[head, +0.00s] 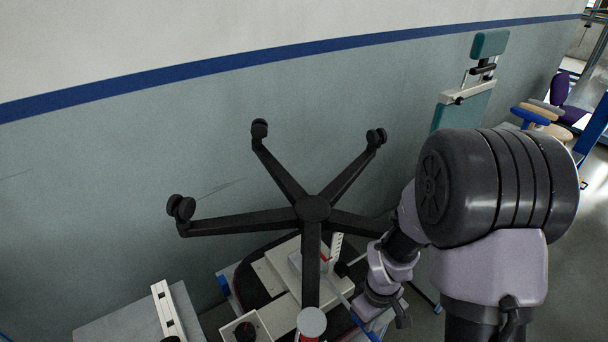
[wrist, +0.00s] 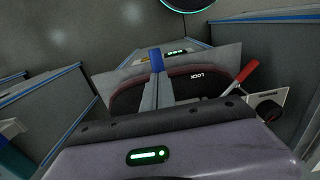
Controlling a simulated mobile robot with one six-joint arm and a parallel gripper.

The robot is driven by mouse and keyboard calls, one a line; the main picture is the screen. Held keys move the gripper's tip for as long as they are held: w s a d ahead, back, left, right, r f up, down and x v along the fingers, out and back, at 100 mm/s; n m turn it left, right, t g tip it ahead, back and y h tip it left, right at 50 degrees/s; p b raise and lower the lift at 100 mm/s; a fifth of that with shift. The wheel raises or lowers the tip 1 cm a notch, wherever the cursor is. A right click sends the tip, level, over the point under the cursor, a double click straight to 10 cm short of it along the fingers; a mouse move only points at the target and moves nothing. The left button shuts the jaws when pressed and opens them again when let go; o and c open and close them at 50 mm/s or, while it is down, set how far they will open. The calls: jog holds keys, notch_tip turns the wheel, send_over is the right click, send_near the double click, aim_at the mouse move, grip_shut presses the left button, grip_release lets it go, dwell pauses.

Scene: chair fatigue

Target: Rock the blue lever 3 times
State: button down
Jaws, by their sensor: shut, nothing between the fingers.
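The blue lever (wrist: 156,60) is a grey bar with a blue end, standing near the middle of the wrist view in front of a dark panel marked LOCK. In the head view a thin rod with a blue end (head: 366,327) shows low in the picture and seems to be the same lever. My gripper (wrist: 165,122) is shut and empty; its purple body fills the bottom of the wrist view. The lever shows just beyond its dark front edge. I cannot tell whether they touch. The fingertips are hidden.
A red-handled lever (wrist: 245,72) lies to the right of the blue one. An upturned black five-leg chair base (head: 313,209) with casters stands over the mechanism, close to my arm. A wall (head: 150,150) runs behind. A teal-padded stand (head: 489,45) is at the back right.

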jog(key=shift+r+p, duration=1.55)
jog(key=shift+r, duration=0.45)
jog(key=shift+f, duration=0.15)
jog(key=shift+f+b, duration=1.1)
jog(key=shift+f, duration=0.05)
jog(key=shift+f, duration=0.1)
jog(key=shift+f+b, duration=1.55)
jog(key=shift+f, duration=0.15)
jog(key=shift+r, duration=0.15)
jog(key=shift+r+p, duration=2.55)
jog(key=shift+r, duration=0.35)
jog(key=shift+f, duration=0.15)
